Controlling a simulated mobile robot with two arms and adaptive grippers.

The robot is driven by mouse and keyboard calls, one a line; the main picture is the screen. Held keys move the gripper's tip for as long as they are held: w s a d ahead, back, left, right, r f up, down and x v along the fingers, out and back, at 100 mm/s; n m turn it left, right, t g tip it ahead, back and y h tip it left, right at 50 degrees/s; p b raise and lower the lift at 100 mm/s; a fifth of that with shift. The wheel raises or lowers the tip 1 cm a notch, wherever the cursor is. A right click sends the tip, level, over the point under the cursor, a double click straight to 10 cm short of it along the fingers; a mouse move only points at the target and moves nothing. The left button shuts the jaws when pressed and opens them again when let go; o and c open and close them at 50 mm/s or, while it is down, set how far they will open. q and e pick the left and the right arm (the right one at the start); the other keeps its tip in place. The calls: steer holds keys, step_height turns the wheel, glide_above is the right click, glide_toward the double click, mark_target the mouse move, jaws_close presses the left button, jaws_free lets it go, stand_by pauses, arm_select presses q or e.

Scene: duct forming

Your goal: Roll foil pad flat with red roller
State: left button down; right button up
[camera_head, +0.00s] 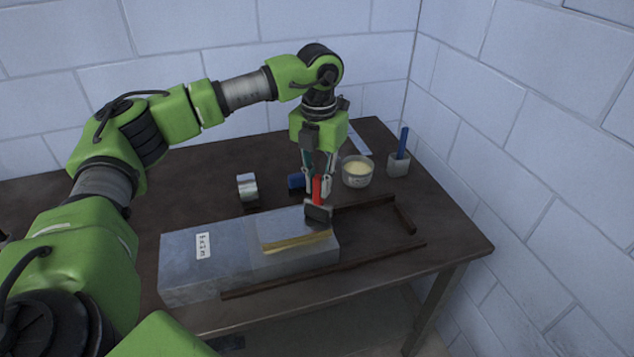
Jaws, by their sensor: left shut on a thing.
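My left gripper (318,184) points down over the table and is shut on the red handle of the roller (317,190). The roller's dark head (318,213) is at the far right part of the grey metal duct, by the end of the foil pad. Whether it touches the pad I cannot tell. The foil pad (285,227) lies on top of the duct (205,270), silvery with a yellowish strip along its near edge. My right gripper is not in view.
Dark wooden rails (330,268) frame the duct's right end. Behind stand a silver tape roll (248,187), a blue item (296,181) partly hidden by the gripper, a bowl of pale stuff (357,172) and a cup with a blue-handled tool (399,164). The table's left back is clear.

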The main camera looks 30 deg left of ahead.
arm_select(q)
steer(key=shift+w+d, duration=0.25)
steer(key=shift+w+d+r+p, duration=0.1)
steer(key=shift+w+r+p, duration=0.05)
steer(key=shift+p, duration=0.2)
step_height(320, 180, up, 2)
steer(key=shift+w+r, duration=0.15)
steer(key=shift+s+a+r+p, duration=0.1)
steer(key=shift+s+r+p, duration=0.1)
steer(key=shift+r+p, duration=0.25)
steer(key=shift+s+a+r+p, duration=0.1)
steer(key=shift+s+r+p, duration=0.05)
steer(key=shift+r+p, duration=0.25)
steer(key=shift+w+d+r+p, duration=0.1)
steer(key=shift+w+r+p, duration=0.05)
steer(key=shift+r+p, duration=0.55)
step_height(320, 180, up, 2)
steer(key=shift+p, duration=0.5)
steer(key=shift+r, duration=0.3)
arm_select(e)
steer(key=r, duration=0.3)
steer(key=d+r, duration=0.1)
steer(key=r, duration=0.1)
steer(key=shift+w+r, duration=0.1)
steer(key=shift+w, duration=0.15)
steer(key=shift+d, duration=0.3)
